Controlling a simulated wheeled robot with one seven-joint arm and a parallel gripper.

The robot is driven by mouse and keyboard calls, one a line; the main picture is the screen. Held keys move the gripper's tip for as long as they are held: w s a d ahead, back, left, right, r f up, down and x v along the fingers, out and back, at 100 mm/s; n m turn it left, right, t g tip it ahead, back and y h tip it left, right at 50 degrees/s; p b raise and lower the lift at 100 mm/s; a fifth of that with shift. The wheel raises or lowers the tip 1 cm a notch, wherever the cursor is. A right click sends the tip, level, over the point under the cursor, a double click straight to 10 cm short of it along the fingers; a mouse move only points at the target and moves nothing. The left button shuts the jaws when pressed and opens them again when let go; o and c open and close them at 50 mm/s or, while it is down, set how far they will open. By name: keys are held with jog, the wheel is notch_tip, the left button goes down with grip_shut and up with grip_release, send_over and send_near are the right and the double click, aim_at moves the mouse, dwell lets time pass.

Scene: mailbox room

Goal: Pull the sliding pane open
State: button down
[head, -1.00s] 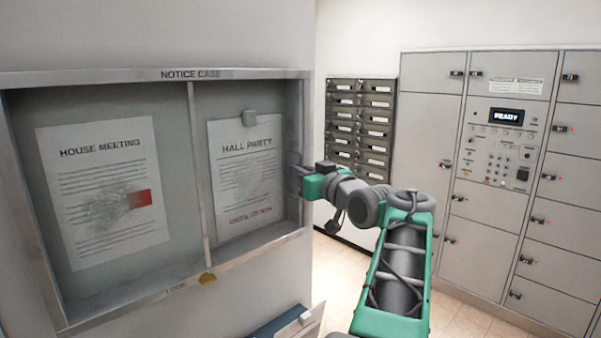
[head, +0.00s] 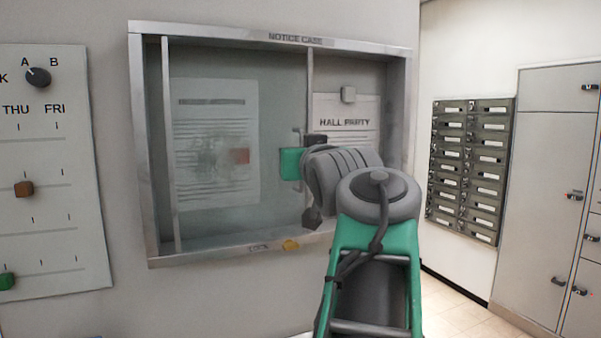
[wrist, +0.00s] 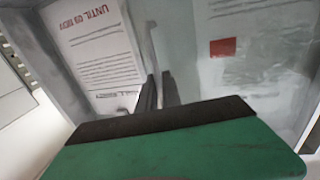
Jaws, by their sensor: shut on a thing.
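The notice case (head: 404,110) hangs on the wall with a metal frame. Its sliding pane (head: 275,95) stands at the left, over the hazy left notice (head: 212,120). The right part, with the HALL PARTY notice (head: 345,108), looks uncovered. The pane's upright handle (head: 298,135) is by the middle bar and also shows in the wrist view (wrist: 154,45). My gripper (wrist: 158,84) is shut on the handle; its dark fingers rise around it. In the head view my arm hides the fingertips and the lower right notice.
A panel with knobs and sliders (head: 60,150) is on the wall at left. Mailboxes (head: 468,170) and grey lockers (head: 548,170) stand at right. Floor shows clear at lower right.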

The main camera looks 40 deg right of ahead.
jog(key=shift+w+a+b, duration=0.15)
jog(key=shift+w+a, duration=0.05)
jog(key=shift+a, duration=0.3)
jog(key=shift+w+a+b, duration=0.15)
jog(key=shift+a, duration=0.3)
jog(key=c, duration=1.5)
grip_release()
jog(key=shift+c, duration=0.2)
